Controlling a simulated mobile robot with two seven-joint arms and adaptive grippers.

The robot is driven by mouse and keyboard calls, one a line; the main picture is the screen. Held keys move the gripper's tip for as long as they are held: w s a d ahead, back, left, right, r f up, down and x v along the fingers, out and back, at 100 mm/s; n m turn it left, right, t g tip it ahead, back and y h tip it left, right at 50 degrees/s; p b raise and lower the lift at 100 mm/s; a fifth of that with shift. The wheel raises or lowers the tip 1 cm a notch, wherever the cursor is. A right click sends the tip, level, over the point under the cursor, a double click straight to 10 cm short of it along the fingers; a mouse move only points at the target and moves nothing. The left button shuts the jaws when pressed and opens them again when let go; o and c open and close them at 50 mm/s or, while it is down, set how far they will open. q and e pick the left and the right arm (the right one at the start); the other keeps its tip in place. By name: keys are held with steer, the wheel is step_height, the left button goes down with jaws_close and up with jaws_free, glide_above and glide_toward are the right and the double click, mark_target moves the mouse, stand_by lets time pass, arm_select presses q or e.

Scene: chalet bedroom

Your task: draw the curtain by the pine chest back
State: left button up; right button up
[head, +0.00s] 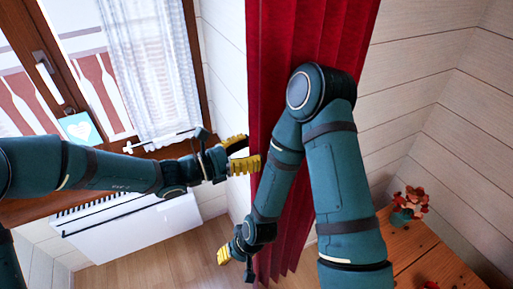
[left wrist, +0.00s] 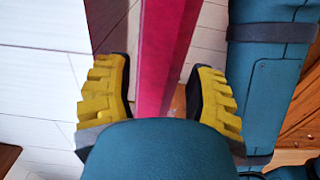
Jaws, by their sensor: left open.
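The red curtain (head: 275,75) hangs in tall folds in the middle of the head view, partly hidden by my right arm. My left gripper (head: 243,155) is open at the curtain's left edge, its yellow fingers pointing toward the cloth. In the left wrist view a strip of the curtain (left wrist: 165,50) runs between the two spread fingers (left wrist: 160,97); I cannot tell whether they touch it. My right gripper (head: 235,252) hangs low beside the curtain, one yellow finger showing, its opening unclear. The pine chest (head: 415,252) stands at the lower right.
A brown-framed window (head: 193,60) with a white sheer curtain (head: 150,60) is at the left, with a white radiator (head: 135,235) below. A teal pot with red flowers (head: 410,205) stands on the chest. Pale plank wall (head: 430,80) lies right of the curtain. Wood floor shows below.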

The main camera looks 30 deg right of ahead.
arm_select(q)
steer(key=a, duration=1)
steer(key=shift+f, duration=0.1)
steer(key=s+a+f+m+y+b, duration=0.1)
steer(key=s+a+f+m+y, duration=0.2)
steer(key=a+f, duration=0.4)
steer(key=s+a+f+m+t+y+b, duration=0.1)
steer(key=s+a+f+m+y, duration=0.2)
steer(key=f, duration=1.2)
steer(key=s+a+f+m+t+y+b, duration=0.1)
steer(key=s+a+f+m+y, duration=0.3)
steer(key=a+f+m+y, duration=0.4)
step_height(320, 180, down, 4)
steer(key=a+m+b, duration=0.1)
steer(key=a+m, duration=0.1)
steer(key=shift+a, duration=0.3)
